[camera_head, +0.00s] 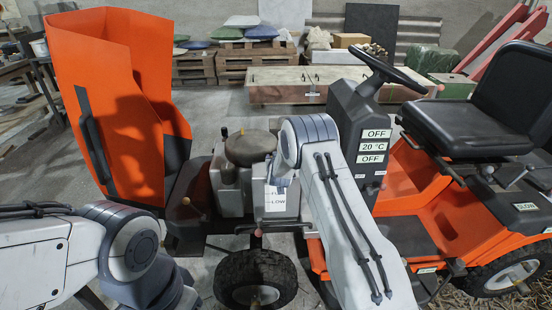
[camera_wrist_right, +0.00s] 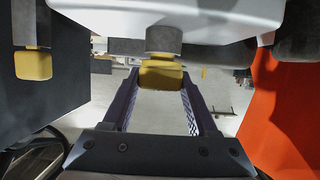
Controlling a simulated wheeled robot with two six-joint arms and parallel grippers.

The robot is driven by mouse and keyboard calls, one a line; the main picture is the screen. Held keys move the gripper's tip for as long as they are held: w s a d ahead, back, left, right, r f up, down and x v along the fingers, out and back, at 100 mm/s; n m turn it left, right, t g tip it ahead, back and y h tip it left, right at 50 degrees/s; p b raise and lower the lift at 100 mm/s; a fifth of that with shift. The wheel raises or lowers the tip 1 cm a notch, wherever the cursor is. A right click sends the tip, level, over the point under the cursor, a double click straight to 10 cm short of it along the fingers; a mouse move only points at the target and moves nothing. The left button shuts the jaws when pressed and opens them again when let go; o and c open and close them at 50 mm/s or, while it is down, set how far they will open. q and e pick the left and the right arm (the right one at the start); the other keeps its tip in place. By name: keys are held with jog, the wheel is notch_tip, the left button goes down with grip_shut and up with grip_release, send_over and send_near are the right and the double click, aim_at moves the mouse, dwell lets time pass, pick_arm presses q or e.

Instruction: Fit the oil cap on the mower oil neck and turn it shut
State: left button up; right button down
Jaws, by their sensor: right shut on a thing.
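A yellow cap (camera_wrist_right: 161,76) shows between the two fingers of my right gripper (camera_wrist_right: 161,88) in the right wrist view, and the gripper is shut on it. The cap meets a grey cylindrical neck (camera_wrist_right: 163,39) below a white rounded body; I cannot tell whether it is threaded on or turned. The mower (camera_head: 410,190) stands with its engine (camera_head: 233,190) exposed in the head view. A white label reading LOW (camera_head: 276,199) is on the engine's front. My right arm reaches over the engine and hides its own gripper and the cap there. My left gripper is out of view; only its arm shows.
A second yellow-tipped grey fitting (camera_wrist_right: 33,64) is at the left of the wrist view, by a dark panel. The raised orange hood (camera_head: 110,100) stands left of the engine. The steering wheel (camera_head: 388,69) and black seat (camera_head: 480,115) are to the right.

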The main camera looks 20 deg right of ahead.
jog(key=shift+f, duration=0.35)
grip_release()
jog(key=shift+r, duration=0.15)
jog(key=shift+r+p, duration=1.7)
jog(key=shift+r, duration=1.25)
jog(key=shift+a, duration=0.1)
